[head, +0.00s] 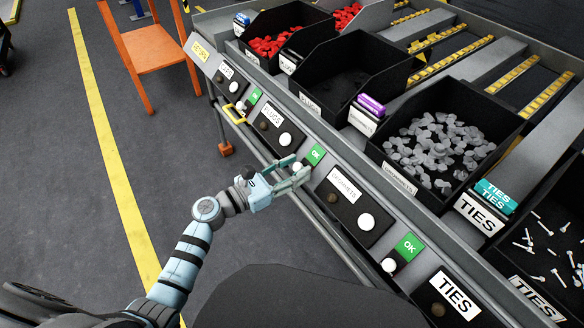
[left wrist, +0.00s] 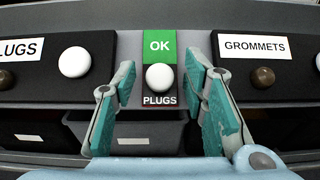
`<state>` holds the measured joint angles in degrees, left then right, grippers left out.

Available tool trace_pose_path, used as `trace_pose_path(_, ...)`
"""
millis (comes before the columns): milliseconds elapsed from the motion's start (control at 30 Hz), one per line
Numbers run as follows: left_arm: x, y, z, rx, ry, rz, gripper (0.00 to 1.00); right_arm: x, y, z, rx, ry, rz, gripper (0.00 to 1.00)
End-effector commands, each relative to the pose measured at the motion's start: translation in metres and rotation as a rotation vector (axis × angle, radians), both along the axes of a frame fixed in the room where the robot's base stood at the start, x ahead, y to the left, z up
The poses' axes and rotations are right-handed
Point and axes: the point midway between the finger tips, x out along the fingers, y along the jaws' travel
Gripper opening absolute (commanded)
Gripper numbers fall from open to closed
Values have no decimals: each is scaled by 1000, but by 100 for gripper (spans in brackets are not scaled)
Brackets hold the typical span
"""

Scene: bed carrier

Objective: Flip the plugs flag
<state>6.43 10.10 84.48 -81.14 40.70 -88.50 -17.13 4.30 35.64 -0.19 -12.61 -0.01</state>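The plugs flag (left wrist: 159,46) shows its green OK face, upright above a white knob (left wrist: 159,78) and a small PLUGS label in the left wrist view. In the head view the same green flag (head: 315,155) is on the front rail, between the plugs panel (head: 277,124) and the grommets panel (head: 350,201). My left gripper (head: 298,171) is open in front of it, with one finger on each side of the knob. Its teal finger pads stand apart from the knob in the left wrist view, and nothing is held. My right gripper is not in view.
Other green OK flags sit along the rail, one further up (head: 255,97) and one nearer (head: 409,246). Bins stand behind the rail, including a bin of grey parts (head: 385,152).

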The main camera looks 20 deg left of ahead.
Motion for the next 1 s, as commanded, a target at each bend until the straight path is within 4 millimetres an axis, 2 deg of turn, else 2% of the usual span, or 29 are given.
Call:
trace_pose_path(133,0,1,0,0,0,1,38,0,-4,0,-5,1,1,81)
trace_pose_path(367,0,1,0,0,0,3,1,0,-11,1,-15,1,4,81)
trace_pose_path(600,1,2,2,1,-2,6,0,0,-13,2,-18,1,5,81)
trace_pose_path(833,20,-13,31,0,-5,7,0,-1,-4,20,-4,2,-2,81)
trace_pose_path(1000,28,-21,38,0,-3,5,0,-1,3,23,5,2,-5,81)
